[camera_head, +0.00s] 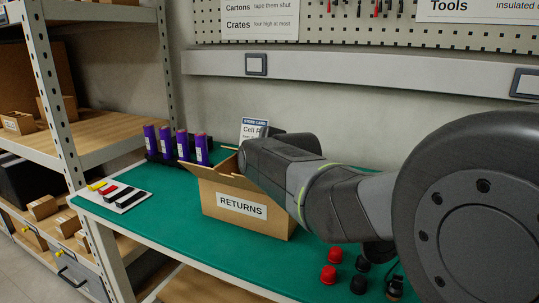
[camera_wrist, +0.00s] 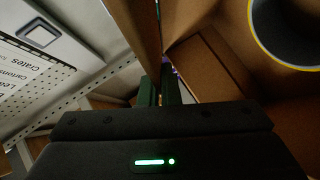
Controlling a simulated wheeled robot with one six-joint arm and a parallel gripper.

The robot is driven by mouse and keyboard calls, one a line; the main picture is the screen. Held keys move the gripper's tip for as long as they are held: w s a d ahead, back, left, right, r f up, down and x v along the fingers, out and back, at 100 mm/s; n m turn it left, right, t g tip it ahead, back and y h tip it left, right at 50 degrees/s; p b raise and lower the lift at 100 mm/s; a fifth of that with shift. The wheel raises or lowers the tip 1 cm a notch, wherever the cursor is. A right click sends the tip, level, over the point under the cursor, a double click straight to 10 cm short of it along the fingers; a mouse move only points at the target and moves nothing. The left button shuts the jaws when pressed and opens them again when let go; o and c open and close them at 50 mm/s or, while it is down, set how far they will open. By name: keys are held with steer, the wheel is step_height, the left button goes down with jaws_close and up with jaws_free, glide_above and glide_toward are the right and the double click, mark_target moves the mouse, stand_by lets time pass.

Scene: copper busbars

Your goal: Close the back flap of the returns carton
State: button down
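The returns carton (camera_head: 235,207) stands on the green work surface, with a RETURNS label on its front. Its left flap (camera_head: 184,166) sticks up and outward. My arm reaches over the carton's right and back, hiding the back flap and my gripper in the head view. In the wrist view my gripper's two fingers (camera_wrist: 160,92) are close together, with only a thin slit between them. A cardboard panel (camera_wrist: 137,25) stands right beside the fingertips; I cannot tell which flap it is or whether they touch. More cardboard (camera_wrist: 212,65) lies right of them.
Several purple cylinders (camera_head: 166,142) stand behind left of the carton. A white tray (camera_head: 122,198) with coloured bars lies left. Red and black caps (camera_head: 329,274) sit at front right. A round dark thing with a yellow-blue rim (camera_wrist: 290,35) is at upper right in the wrist view.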

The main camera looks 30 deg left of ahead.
stand_by(0.3)
steer(key=c, duration=1.6)
jaws_free()
steer(key=shift+c, duration=0.2)
steer(key=p+v, duration=0.2)
steer(key=v, duration=0.5)
steer(key=shift+d, duration=0.2)
steer(key=shift+s+r, duration=0.1)
steer(key=shift+s, duration=0.05)
steer(key=shift+c, duration=0.4)
